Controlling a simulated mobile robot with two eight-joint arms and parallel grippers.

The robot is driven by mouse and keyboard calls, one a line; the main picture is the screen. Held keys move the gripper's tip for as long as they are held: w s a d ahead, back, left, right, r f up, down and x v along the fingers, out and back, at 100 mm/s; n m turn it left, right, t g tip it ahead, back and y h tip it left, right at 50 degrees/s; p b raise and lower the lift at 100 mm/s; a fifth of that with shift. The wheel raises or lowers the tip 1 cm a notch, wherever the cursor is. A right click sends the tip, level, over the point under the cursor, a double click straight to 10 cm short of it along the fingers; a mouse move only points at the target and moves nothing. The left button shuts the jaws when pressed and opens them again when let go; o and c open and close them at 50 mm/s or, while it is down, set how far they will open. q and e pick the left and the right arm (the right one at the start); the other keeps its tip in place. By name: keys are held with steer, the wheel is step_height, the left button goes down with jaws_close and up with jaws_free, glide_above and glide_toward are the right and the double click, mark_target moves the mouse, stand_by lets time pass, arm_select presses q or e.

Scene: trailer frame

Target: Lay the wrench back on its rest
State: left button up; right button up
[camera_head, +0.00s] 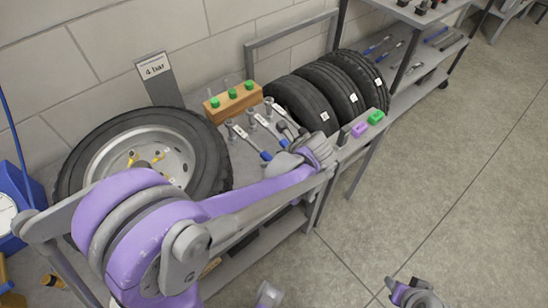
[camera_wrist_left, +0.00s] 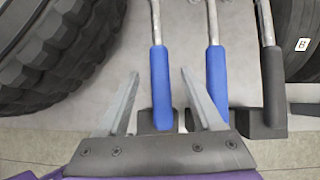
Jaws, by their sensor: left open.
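Three wrench-like tools lie side by side on the bench: one with a blue handle (camera_wrist_left: 160,85), a second with a blue handle (camera_wrist_left: 217,75), and one with a black handle (camera_wrist_left: 273,85). Their metal heads (camera_head: 232,125) point toward the wall in the head view. My left gripper (camera_wrist_left: 160,75) is open, with its two fingers on either side of the leftmost blue handle; I cannot tell whether they touch it. In the head view the left hand (camera_head: 308,152) covers part of the handles. Dark blocks (camera_wrist_left: 190,118) show by the handle ends. My right gripper (camera_head: 415,293) is at the lower right, away from the bench.
A large tyre on a rim (camera_head: 207,155) lies left of the tools. Several tyres (camera_head: 305,103) stand to the right. A wooden block with green-topped pieces (camera_head: 232,104) and a "4 bar" sign (camera_head: 153,70) are behind. Purple (camera_head: 360,130) and green (camera_head: 376,117) blocks sit at the bench edge.

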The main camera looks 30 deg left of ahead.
arm_select(q)
steer(key=p+v, duration=0.1)
steer(key=v, duration=1)
steer(key=s+r+n+t+h+p, duration=0.1)
steer(key=s+n+t+h+p, duration=0.2)
steer(key=s+n, duration=1.1)
steer(key=n+h+p, duration=0.3)
steer(key=n+h, duration=0.1)
steer(key=n, duration=0.3)
steer(key=shift+n, duration=0.3)
